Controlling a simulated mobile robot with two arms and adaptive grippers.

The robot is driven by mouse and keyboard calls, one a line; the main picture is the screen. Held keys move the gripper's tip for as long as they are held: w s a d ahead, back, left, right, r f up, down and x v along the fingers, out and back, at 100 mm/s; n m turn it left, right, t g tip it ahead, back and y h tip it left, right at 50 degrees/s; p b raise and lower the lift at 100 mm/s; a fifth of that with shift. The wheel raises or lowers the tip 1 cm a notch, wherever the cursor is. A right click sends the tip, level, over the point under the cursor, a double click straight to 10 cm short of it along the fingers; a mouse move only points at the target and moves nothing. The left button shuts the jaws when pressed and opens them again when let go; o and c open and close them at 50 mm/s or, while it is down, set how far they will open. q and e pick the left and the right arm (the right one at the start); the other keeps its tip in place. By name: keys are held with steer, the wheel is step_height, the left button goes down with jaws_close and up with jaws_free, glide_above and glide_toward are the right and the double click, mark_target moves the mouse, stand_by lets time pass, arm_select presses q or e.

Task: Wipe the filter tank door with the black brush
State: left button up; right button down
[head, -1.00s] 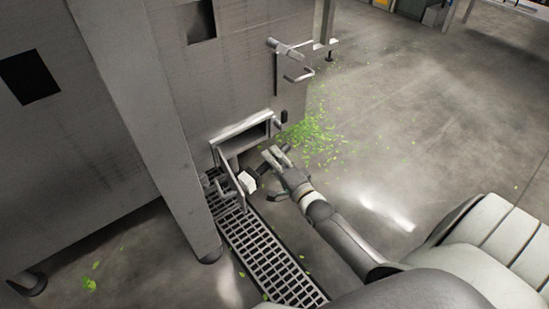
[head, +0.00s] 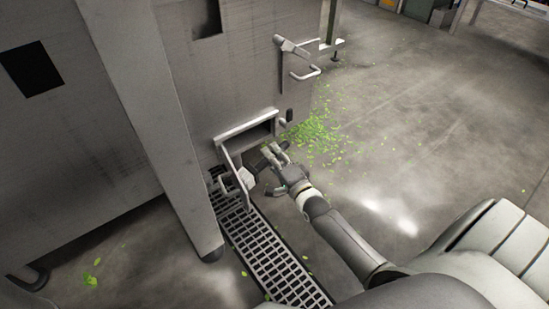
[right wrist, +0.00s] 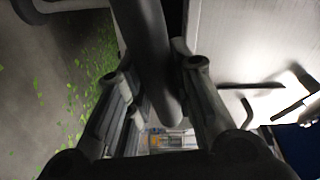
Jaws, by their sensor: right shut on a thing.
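The filter tank door (head: 231,165) is a small metal flap. It stands swung open at the low opening in the tank's wall. My right gripper (head: 272,158) is beside the door, on its right, shut on the black brush (head: 257,168). The brush's pale head (head: 246,178) is close against the door; I cannot tell whether it touches. In the right wrist view the dark brush handle (right wrist: 150,60) runs between the fingers, and its head is hidden. My left gripper is out of view.
The grey tank (head: 240,80) has a projecting handle (head: 304,73) above the opening. A thick post (head: 155,130) stands left of the door. A floor grate (head: 265,250) lies below. Green leaf scraps (head: 315,138) litter the floor behind the gripper. The floor at right is clear.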

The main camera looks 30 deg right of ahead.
steer(key=shift+w+f+b, duration=0.15)
steer(key=shift+w+b, duration=0.2)
steer(key=w, duration=0.1)
steer(key=w+f+b, duration=0.1)
steer(key=w+b, duration=0.1)
steer(key=shift+w+f, duration=0.3)
steer(key=shift+f, duration=0.1)
stand_by(0.4)
steer(key=shift+s+p, duration=0.6)
steer(key=shift+s, duration=0.65)
steer(key=shift+d, duration=0.1)
